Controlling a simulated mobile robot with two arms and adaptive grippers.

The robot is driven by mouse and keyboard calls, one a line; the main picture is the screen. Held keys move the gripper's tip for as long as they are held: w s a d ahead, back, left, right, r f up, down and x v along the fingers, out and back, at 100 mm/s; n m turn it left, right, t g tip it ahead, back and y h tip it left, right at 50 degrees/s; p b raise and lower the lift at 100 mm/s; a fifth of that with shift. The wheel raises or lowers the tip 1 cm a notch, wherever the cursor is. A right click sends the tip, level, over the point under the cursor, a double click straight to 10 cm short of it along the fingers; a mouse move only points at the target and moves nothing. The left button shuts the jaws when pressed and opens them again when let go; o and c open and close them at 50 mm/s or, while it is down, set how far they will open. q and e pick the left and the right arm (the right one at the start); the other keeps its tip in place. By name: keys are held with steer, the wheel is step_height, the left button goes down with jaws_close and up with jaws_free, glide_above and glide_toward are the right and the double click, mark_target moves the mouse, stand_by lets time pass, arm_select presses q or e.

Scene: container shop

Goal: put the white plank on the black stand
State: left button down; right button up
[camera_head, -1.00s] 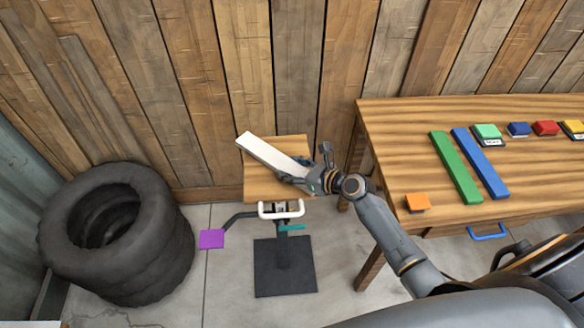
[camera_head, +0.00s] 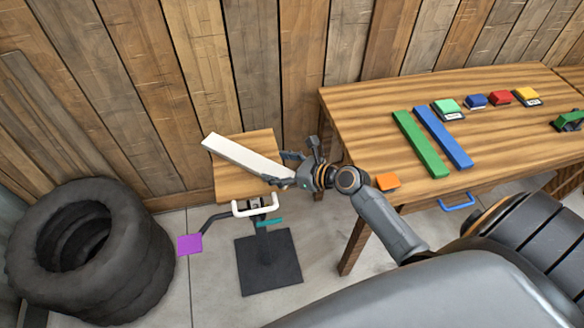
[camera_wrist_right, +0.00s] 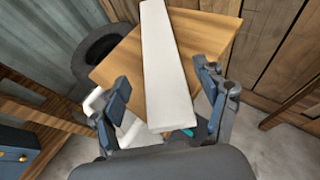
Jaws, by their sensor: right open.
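The white plank (camera_head: 242,156) lies diagonally across the wooden top (camera_head: 240,187) of the black stand (camera_head: 268,262), its far end reaching past the top's back left edge. In the right wrist view the plank (camera_wrist_right: 165,65) runs away from me over the wooden top (camera_wrist_right: 120,75). My right gripper (camera_head: 284,168) is at the plank's near end. Its fingers are open, one on each side of the plank, with gaps between (camera_wrist_right: 163,105). The left gripper is not in view.
A white handle (camera_head: 255,207), a teal bar (camera_head: 270,222) and a purple pad (camera_head: 190,245) on an arm are on the stand. Stacked tires (camera_head: 85,250) stand left. The wooden table (camera_head: 350,125) at right holds green (camera_head: 420,143) and blue (camera_head: 443,137) planks and several small blocks.

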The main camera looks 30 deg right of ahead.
steer(key=v, duration=0.5)
steer(key=shift+s+d+r, duration=0.2)
steer(key=shift+s, duration=0.15)
steer(key=shift+f, duration=0.15)
steer(key=s+d+f+n+g+h, duration=0.15)
steer(key=s+f+n, duration=0.4)
steer(key=f, duration=0.55)
steer(key=s+f+n+g+h, duration=0.25)
steer(key=s+f+n, duration=0.3)
steer(key=f, duration=0.55)
steer(key=s+d+f+n+g+h, duration=0.15)
steer(key=s+f+n, duration=0.35)
steer(key=f, duration=0.6)
steer(key=s+a+f+n+g, duration=0.2)
steer(key=s+f+n, duration=0.4)
steer(key=s, duration=0.6)
steer(key=s+a+f+n+g, duration=0.3)
steer(key=s+f+n, duration=0.3)
steer(key=s+n, duration=0.4)
steer(key=shift+s+a+f+n+h, duration=0.15)
steer(key=shift+s+a+n+h, duration=0.3)
steer(key=shift+s, duration=0.7)
steer(key=shift+f+b, duration=0.75)
steer(key=shift+b, duration=0.15)
